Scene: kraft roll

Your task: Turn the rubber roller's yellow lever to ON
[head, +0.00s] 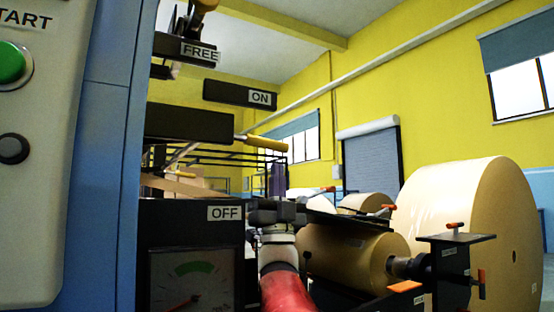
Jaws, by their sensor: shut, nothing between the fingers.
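The yellow lever (266,143) sticks out to the right from a dark housing (188,123), on a thin metal rod. It lies nearly level, with its tip slightly lower. The ON plate (262,97) is above it and the OFF plate (225,213) is below it, so the lever stands between the two labels. My gripper (277,208) is below the lever, just right of the OFF plate, apart from the lever in the picture. It is shut and empty. The depth between gripper and lever is hard to judge.
A blue and grey cabinet with a green START button (10,62) fills the left. A FREE plate (200,52) is above. A gauge (188,282) is below OFF. A brown kraft roll (350,258) and a bigger roll (490,225) stand at right, beside a bracket with orange handles (405,287).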

